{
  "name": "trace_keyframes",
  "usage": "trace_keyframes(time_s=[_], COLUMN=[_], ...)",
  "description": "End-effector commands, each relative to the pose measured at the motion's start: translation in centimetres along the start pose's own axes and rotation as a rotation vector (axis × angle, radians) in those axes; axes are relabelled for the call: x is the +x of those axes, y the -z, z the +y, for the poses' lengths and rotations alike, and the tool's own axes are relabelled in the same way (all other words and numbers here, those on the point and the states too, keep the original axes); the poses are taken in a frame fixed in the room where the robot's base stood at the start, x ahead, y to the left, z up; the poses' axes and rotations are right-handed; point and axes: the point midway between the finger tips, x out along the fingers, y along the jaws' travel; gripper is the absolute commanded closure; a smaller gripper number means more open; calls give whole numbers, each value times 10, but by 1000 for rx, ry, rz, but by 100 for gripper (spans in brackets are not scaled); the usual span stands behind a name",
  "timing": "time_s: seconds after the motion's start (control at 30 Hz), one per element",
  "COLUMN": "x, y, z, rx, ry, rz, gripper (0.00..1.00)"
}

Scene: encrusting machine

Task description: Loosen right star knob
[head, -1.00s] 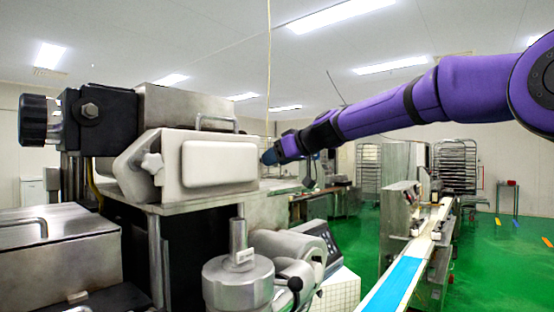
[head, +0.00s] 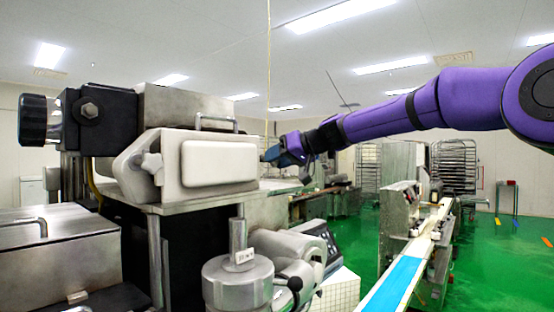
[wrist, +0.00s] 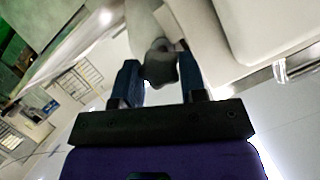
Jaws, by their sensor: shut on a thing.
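The right star knob (wrist: 160,66) is a grey lobed knob in the wrist view, on the side of the machine's pale cover. My gripper (wrist: 159,78) has its two dark blue fingers on either side of this knob and is shut on it. In the head view my gripper (head: 268,155) is at the right end of the white cover (head: 219,163), and the right knob is hidden there. Another star knob (head: 152,168) shows on the left part of the cover.
The encrusting machine fills the left half of the head view, with a black knob (head: 38,120) on its far left. A metal cylinder (head: 238,283) stands below the cover. A conveyor with a blue belt (head: 392,288) runs at right over open green floor.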

Motion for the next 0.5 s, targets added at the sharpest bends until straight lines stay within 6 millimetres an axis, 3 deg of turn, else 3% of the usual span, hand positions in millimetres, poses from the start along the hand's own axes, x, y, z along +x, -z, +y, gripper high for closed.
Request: trace_keyframes(time_s=[0.5], x=[0], y=[-1], z=[5], rx=[454], ry=[187], rz=[0], gripper=[85])
